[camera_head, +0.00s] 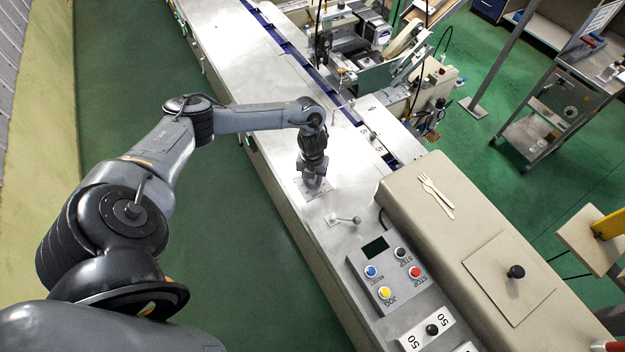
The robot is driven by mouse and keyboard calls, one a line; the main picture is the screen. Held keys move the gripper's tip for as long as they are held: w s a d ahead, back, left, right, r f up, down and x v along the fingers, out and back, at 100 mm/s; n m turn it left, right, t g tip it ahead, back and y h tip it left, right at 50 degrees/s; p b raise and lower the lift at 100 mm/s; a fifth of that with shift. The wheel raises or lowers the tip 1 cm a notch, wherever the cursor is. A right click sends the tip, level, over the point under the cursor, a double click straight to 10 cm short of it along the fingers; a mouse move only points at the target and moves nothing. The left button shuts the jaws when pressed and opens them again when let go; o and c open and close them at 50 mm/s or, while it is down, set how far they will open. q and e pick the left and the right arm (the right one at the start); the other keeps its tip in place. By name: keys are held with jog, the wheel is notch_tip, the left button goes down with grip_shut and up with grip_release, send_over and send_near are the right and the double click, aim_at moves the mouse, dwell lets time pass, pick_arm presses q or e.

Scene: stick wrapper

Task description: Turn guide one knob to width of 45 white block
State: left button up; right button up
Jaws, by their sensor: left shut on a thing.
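My left gripper (313,183) points down over a small light plate (326,194) on the near side of the long metal machine bed. It is shut on what appears to be the guide knob, which the fingers mostly hide. A second small plate with a ball-ended lever (345,219) is just nearer. I cannot make out a block marked 45 for certain. My right gripper is not in view.
The control panel (383,270) has blue, yellow, red and black buttons. A beige housing (470,240) to its right carries a wooden fork and a black knob (515,272). Wrapper machinery (350,60) stands at the back. Green floor lies left of the bed.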

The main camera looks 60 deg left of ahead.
pick_arm(q)
jog(key=shift+m+b, duration=1.2)
jog(key=shift+m, duration=1)
jog(key=o, duration=1.1)
jog(key=shift+c, duration=0.2)
jog(key=shift+r, duration=0.1)
notch_tip(320, 180, up, 6)
jog(key=shift+f, duration=0.15)
notch_tip(320, 180, up, 5)
jog(key=shift+p, duration=1.1)
